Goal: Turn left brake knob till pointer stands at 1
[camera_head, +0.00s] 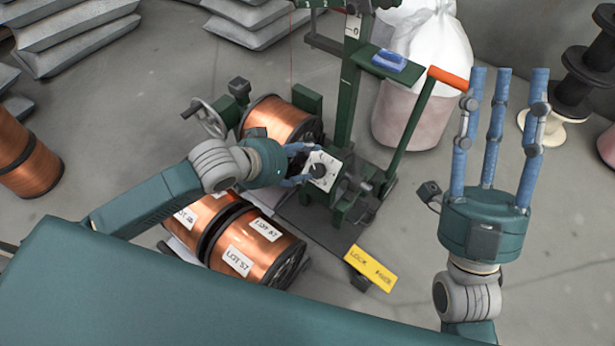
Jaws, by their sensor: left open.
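A dark round brake knob (319,171) sits on a white dial plate (330,162) on the green winding stand. The marks on the plate are too small to read, and I cannot tell where the pointer stands. My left gripper (306,164) is open, with its blue fingers at the left edge of the dial plate. One finger is above and one below the knob's height. I cannot tell whether a finger touches the knob. My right gripper (490,78) is open and empty, its fingers pointing up, well to the right of the stand.
A copper spool (273,120) is mounted on the stand, with a handwheel (208,118) at its left. Labelled copper spools (262,238) lie below. A yellow tag (369,270) lies in front. An orange-handled lever (447,78) rises between my grippers. A white sack (428,50) stands behind.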

